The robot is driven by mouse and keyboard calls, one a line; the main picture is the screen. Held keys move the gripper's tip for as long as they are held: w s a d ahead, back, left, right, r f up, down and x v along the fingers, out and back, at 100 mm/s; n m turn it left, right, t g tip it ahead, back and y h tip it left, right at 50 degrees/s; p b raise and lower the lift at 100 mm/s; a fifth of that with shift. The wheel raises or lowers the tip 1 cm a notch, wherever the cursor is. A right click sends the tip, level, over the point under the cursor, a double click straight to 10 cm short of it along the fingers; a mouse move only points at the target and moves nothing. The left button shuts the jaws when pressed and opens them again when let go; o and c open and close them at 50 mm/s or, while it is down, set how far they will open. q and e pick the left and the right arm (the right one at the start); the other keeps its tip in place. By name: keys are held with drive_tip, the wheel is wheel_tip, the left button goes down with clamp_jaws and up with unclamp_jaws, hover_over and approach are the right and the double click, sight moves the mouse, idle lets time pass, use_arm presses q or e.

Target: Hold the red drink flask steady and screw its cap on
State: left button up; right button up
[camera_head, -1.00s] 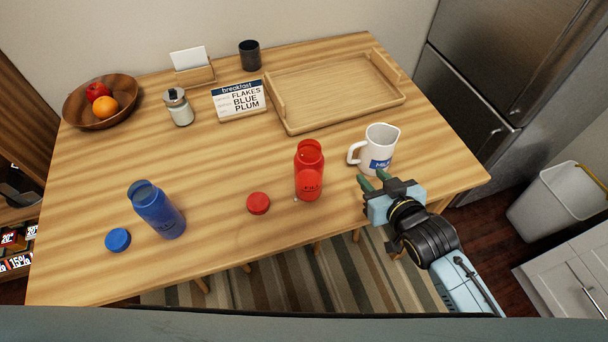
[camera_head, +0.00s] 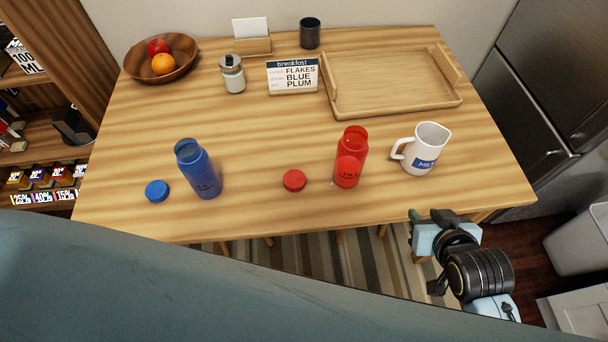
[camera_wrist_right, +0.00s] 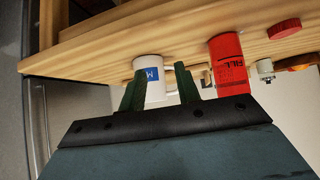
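The red flask (camera_head: 350,160) stands upright and uncapped near the table's front edge. Its red cap (camera_head: 294,181) lies on the table just left of it. In the right wrist view the flask (camera_wrist_right: 229,66) and the cap (camera_wrist_right: 284,29) also show. My right gripper (camera_head: 428,214) is at the table's front edge, to the right of the flask and apart from it. In the right wrist view its two green fingers (camera_wrist_right: 158,86) are spread with nothing held between them; the white jug shows beyond them. My left gripper is not in view.
A white milk jug (camera_head: 424,150) stands right of the red flask. A blue flask (camera_head: 199,170) and blue cap (camera_head: 157,191) are at the left. A wooden tray (camera_head: 392,105), breakfast sign (camera_head: 292,76), glass jar (camera_head: 232,74), dark cup (camera_head: 310,33) and fruit bowl (camera_head: 188,68) are farther back.

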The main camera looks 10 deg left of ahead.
drive_tip(key=s+d+f+g+h, duration=0.1)
drive_tip(key=s+d+f+g, duration=0.15)
drive_tip(key=s, duration=0.35)
drive_tip(key=s+d+f+g+h, duration=0.1)
drive_tip(key=s+d+f+g, duration=0.15)
drive_tip(key=s+f, duration=0.2)
drive_tip(key=s+f+g, duration=0.1)
drive_tip(key=s+f, duration=0.3)
drive_tip(key=f, duration=0.7)
drive_tip(key=s+f+g, duration=0.1)
drive_tip(key=s+f, duration=0.3)
drive_tip(key=f, duration=0.7)
drive_tip(key=s+d+f, duration=0.1)
drive_tip(key=s+f, duration=0.3)
drive_tip(key=s, duration=0.3)
drive_tip(key=s+d+f+g, duration=0.1)
drive_tip(key=s+f, duration=0.4)
drive_tip(key=s, duration=0.1)
drive_tip(key=shift+s+d+f, duration=0.3)
drive_tip(key=shift+s+d, duration=0.05)
drive_tip(key=shift+s, duration=0.05)
